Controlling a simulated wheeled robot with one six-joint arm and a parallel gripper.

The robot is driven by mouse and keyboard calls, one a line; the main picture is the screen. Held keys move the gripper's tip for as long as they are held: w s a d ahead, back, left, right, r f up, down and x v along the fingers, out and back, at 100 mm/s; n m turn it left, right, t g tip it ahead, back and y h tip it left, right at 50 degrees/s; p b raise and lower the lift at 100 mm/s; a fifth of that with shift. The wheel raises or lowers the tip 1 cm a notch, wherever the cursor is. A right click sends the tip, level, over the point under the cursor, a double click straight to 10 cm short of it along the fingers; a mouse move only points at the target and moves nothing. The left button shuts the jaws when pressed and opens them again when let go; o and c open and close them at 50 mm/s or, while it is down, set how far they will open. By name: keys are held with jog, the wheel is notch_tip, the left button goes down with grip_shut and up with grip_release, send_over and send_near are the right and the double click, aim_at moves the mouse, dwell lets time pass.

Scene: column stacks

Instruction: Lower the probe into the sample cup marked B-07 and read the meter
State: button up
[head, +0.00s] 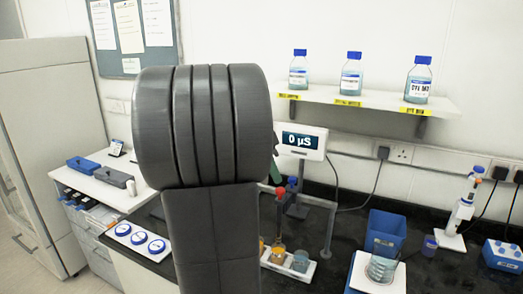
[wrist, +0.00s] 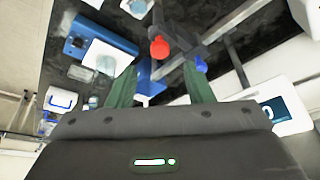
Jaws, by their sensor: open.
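A white tray (head: 290,273) holds small cups, one amber (head: 278,255) and one grey-blue (head: 300,262). No B-07 mark is readable. My arm hides much of the bench.
A shelf (head: 365,100) holds three bottles.

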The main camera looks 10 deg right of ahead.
aim_at(278, 190)
jog(key=v, duration=0.8)
jog(key=shift+r, duration=0.25)
jog(key=shift+f, duration=0.1)
jog(key=x, duration=1.4)
jog(key=shift+a+f+p, duration=0.1)
jog(key=shift+f+p, duration=0.15)
jog(key=shift+p, duration=0.05)
jog(key=shift+f, duration=0.25)
